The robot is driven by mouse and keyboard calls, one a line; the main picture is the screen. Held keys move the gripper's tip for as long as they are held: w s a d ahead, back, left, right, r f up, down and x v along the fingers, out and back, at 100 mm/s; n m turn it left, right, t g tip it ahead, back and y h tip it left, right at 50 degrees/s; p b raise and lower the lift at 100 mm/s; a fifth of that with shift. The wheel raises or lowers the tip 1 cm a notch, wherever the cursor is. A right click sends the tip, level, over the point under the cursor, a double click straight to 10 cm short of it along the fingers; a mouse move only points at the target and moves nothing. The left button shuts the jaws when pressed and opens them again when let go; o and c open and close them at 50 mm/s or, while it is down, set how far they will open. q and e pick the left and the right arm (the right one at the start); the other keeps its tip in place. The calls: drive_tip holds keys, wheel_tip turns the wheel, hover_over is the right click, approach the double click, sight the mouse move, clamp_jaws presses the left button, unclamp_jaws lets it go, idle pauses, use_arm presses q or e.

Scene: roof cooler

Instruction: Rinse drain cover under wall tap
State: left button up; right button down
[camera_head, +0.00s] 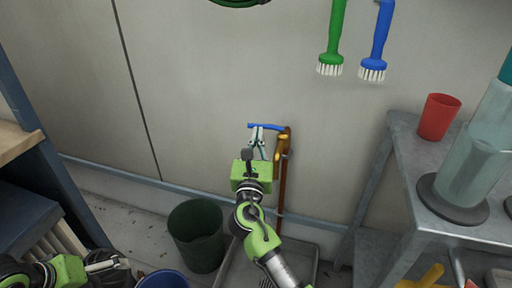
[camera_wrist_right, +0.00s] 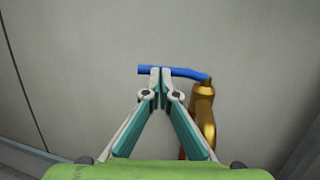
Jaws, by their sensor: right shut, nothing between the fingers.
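The wall tap is brass (camera_head: 283,146) with a blue lever (camera_head: 262,126) pointing left; in the right wrist view I see its brass body (camera_wrist_right: 204,112) and blue lever (camera_wrist_right: 184,72). My right gripper (camera_head: 257,130) is shut and empty, its fingertips (camera_wrist_right: 160,70) overlapping the lever near its left end; whether they touch it I cannot tell. My left gripper (camera_head: 112,262) is at the lower left edge, partly cut off, beside something dark that is unclear. A small slatted piece shows in the basin below the tap, mostly hidden by my right arm; I cannot tell whether it is the drain cover.
A grey basin (camera_head: 230,277) stands on the floor below the tap. A dark green bin (camera_head: 196,236) and a blue bucket (camera_head: 163,279) are left of it. A metal shelf (camera_head: 398,150) with a red cup (camera_head: 438,116) stands right. Two brushes hang above.

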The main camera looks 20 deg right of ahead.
use_arm(q)
drive_tip(key=shift+r, duration=0.1)
use_arm(e)
drive_tip(key=shift+w+r, duration=0.1)
drive_tip(key=shift+w, duration=0.1)
use_arm(q)
drive_tip(key=shift+r+p, duration=0.4)
drive_tip(key=shift+p, duration=0.1)
drive_tip(key=shift+r+p, duration=0.3)
drive_tip(key=shift+p, duration=0.05)
use_arm(e)
drive_tip(key=shift+w+d, duration=0.1)
drive_tip(key=shift+w, duration=0.7)
